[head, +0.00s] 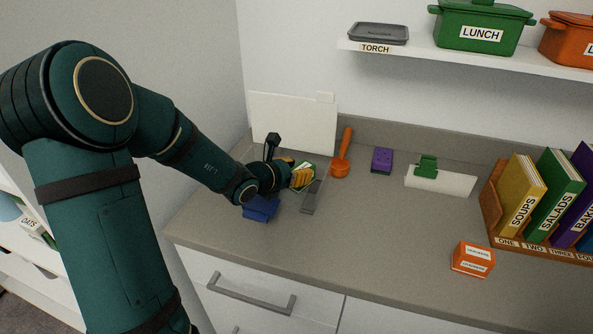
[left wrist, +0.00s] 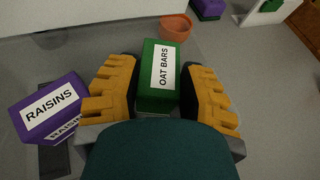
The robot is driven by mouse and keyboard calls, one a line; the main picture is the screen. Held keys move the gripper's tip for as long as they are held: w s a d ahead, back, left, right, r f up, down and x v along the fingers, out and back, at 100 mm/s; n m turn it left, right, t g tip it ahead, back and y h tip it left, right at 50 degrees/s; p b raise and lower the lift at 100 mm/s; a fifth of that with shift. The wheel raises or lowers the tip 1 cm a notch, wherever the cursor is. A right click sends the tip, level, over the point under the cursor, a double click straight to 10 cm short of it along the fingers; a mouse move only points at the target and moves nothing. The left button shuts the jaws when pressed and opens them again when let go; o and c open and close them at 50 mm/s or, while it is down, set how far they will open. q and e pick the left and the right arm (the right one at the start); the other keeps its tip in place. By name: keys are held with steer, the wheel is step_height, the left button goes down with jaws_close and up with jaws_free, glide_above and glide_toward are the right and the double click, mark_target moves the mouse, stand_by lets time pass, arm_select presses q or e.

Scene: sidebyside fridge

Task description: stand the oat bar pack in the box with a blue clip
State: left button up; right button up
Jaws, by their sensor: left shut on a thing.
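The oat bar pack (left wrist: 155,65) is green with a white OAT BARS label. In the left wrist view it sits between the two yellow fingers of my left gripper (left wrist: 160,90), which is shut on it. In the head view the green pack (head: 305,174) shows at the fingertips of my left gripper (head: 297,177), over the left part of the counter. A blue object (head: 260,208) lies below my left wrist, partly covered by the arm. I cannot tell whether it is the blue clip, and I cannot make out the box clearly. My right gripper is not in view.
A purple RAISINS pack (left wrist: 45,110) is close left of the gripper. A grey strip (head: 312,197), an orange scoop (head: 341,158), a purple block (head: 382,160) and a white item with a green clip (head: 428,165) lie nearby. A white panel (head: 293,122) stands behind.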

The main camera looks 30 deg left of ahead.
arm_select(q)
steer(key=o, duration=1.1)
steer(key=shift+r+p, duration=0.45)
steer(key=shift+p, duration=0.05)
steer(key=shift+r+p, duration=0.4)
steer(key=shift+p, duration=0.1)
steer(key=p+v, duration=0.2)
steer(key=v, duration=0.9)
steer(key=shift+s, duration=0.45)
steer(key=shift+a, duration=0.15)
